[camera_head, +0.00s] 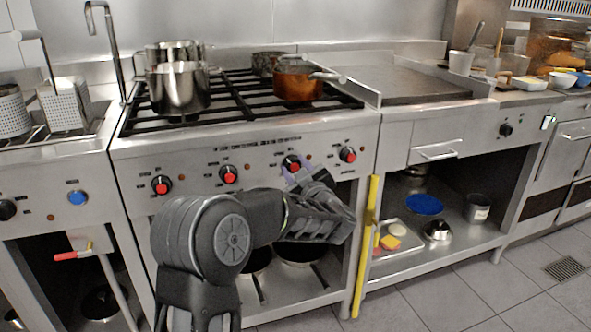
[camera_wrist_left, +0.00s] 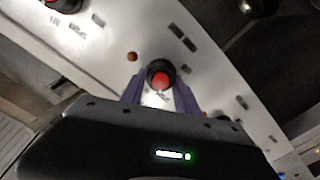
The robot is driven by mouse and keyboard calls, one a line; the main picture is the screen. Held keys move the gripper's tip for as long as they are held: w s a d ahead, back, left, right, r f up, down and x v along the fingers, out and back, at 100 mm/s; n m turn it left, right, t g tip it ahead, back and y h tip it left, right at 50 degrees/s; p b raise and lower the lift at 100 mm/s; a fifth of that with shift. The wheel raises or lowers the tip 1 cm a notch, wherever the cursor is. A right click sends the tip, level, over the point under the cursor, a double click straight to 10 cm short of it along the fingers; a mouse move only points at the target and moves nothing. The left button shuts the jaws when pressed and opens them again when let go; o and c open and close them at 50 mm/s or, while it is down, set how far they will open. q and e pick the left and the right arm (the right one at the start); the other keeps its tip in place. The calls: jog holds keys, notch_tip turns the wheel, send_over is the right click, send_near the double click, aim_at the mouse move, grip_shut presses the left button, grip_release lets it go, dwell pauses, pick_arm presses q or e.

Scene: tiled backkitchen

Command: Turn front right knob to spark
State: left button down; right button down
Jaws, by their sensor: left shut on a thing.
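The stove front has a row of several black knobs with red caps. The third knob from the left (camera_head: 291,162) is at my left gripper (camera_head: 296,174), and the rightmost knob (camera_head: 347,154) is free to its right. In the left wrist view the purple fingers of my left gripper (camera_wrist_left: 160,92) stand on both sides of one red-capped knob (camera_wrist_left: 161,78), shut on it. The palm hides the lower part of that view. The knob's markings are too small to read. My right gripper is not in view.
A steel pot (camera_head: 178,90) and a copper pot (camera_head: 298,84) stand on the burner grates. A yellow upright strip (camera_head: 367,245) stands right of the stove. A red-handled lever (camera_head: 70,255) sticks out at the left. The floor at front right is clear.

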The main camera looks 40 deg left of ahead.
pick_arm(q)
jog(key=c, duration=0.9)
grip_release()
jog(key=p+v, duration=0.1)
jog(key=v, duration=0.6)
jog(key=shift+s+d, duration=0.25)
jog(key=shift+d, duration=0.1)
